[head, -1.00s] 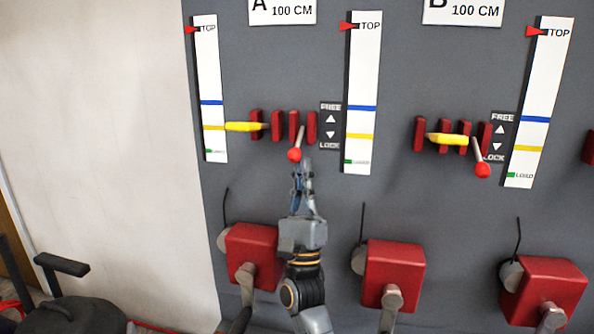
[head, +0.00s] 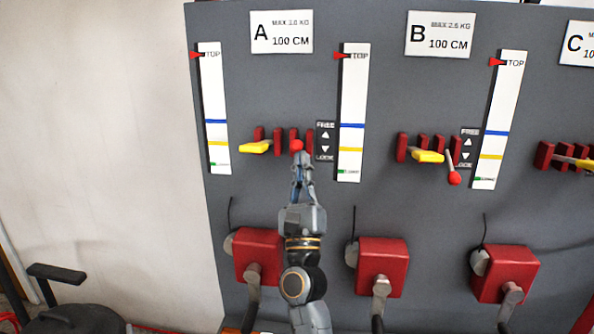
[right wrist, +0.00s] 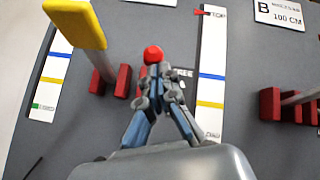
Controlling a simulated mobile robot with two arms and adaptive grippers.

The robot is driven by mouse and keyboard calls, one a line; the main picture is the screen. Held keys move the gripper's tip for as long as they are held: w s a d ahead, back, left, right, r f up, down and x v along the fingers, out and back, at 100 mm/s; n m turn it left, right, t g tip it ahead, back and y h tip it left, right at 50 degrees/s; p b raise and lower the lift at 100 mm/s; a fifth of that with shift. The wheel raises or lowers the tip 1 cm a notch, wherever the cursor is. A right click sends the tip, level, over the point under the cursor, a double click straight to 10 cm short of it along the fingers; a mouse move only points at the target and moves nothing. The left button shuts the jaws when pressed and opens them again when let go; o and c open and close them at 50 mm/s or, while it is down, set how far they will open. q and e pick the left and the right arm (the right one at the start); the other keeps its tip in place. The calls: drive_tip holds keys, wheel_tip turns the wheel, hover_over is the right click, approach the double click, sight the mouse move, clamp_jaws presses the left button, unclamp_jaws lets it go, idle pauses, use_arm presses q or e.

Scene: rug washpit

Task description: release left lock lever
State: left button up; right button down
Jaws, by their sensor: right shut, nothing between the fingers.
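The left lock lever, at station A, ends in a red ball (head: 297,145), which stands about midway beside the FREE/LOCK label (head: 325,141). Its rod is mostly hidden. My right gripper (head: 301,158) is shut and empty, with its fingertips just under the ball. In the right wrist view, the ball (right wrist: 153,54) shows just beyond the closed fingertips (right wrist: 158,88); I cannot tell whether they touch. My left gripper is not in view.
A yellow handle (head: 254,147) sticks out left of the lever. Station B's lever ball (head: 454,178) hangs low by its LOCK mark. Red winch boxes (head: 382,266) with cranks jut out below. A white scale strip (head: 352,112) stands to the right.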

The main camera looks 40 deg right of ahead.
sight(299, 145)
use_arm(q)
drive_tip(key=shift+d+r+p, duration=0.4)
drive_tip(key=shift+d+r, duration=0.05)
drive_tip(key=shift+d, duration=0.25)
use_arm(e)
drive_tip(key=shift+s+a+r, duration=0.1)
drive_tip(key=shift+r, duration=1.35)
